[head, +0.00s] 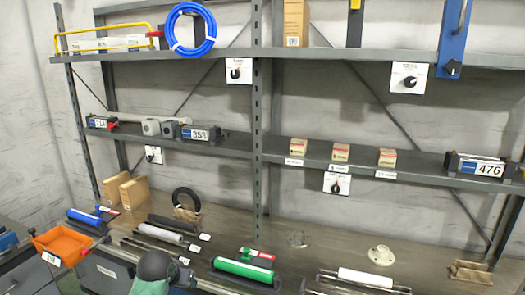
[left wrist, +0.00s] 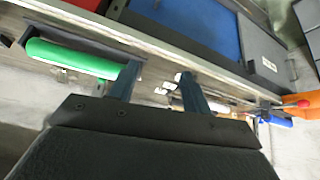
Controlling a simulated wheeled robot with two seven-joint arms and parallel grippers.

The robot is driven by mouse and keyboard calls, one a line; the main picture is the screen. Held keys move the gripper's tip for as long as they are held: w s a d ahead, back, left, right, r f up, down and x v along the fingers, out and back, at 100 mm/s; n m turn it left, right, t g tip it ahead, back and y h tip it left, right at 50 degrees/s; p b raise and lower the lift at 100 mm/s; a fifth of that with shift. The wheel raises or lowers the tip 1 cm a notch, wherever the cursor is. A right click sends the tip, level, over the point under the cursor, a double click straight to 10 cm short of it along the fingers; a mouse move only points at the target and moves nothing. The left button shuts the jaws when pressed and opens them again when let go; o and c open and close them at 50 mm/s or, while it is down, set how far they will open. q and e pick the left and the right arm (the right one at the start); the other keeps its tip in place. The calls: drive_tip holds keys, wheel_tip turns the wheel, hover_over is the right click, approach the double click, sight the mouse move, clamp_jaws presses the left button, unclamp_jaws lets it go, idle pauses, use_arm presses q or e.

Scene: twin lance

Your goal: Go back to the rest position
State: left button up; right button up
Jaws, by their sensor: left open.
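My left gripper (left wrist: 159,72) shows in the left wrist view with its two dark fingers apart and nothing between them. Past the fingers I see the edge of a bench with a green roller (left wrist: 75,58) to the left and an orange bin (left wrist: 298,103) at the right. Neither appears to be held. In the head view I cannot make out any gripper jaws. A dark rounded part with green at the bottom is probably my own arm. My right gripper is in neither view.
In the head view a grey shelf rack (head: 257,130) stands against the wall over a long workbench (head: 330,247). The green roller (head: 243,271), a white roller (head: 365,278) and an orange bin (head: 62,240) lie along its front.

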use_arm(q)
drive_tip(key=s+d+f+g, duration=0.1)
drive_tip(key=s+f, duration=0.4)
drive_tip(key=s, duration=0.7)
drive_tip(key=s+d+f+g+y, duration=0.1)
drive_tip(key=s+f, duration=0.3)
drive_tip(key=s, duration=0.9)
drive_tip(key=s+d+f+g, duration=0.1)
drive_tip(key=s+f, duration=0.4)
drive_tip(key=s, duration=0.7)
drive_tip(key=s+f+b+x, duration=0.1)
drive_tip(key=s+x, duration=0.2)
drive_tip(key=x, duration=1)
drive_tip(key=s+d+f+b+x, duration=0.1)
drive_tip(key=s+x, duration=0.2)
drive_tip(key=x, duration=1.1)
drive_tip(key=s+f, duration=0.4)
drive_tip(key=f, duration=0.8)
drive_tip(key=s+f+g+b, duration=0.1)
drive_tip(key=s+f, duration=0.3)
drive_tip(key=f, duration=0.8)
drive_tip(key=shift+m+g+b, duration=0.3)
drive_tip(key=shift+m, duration=0.1)
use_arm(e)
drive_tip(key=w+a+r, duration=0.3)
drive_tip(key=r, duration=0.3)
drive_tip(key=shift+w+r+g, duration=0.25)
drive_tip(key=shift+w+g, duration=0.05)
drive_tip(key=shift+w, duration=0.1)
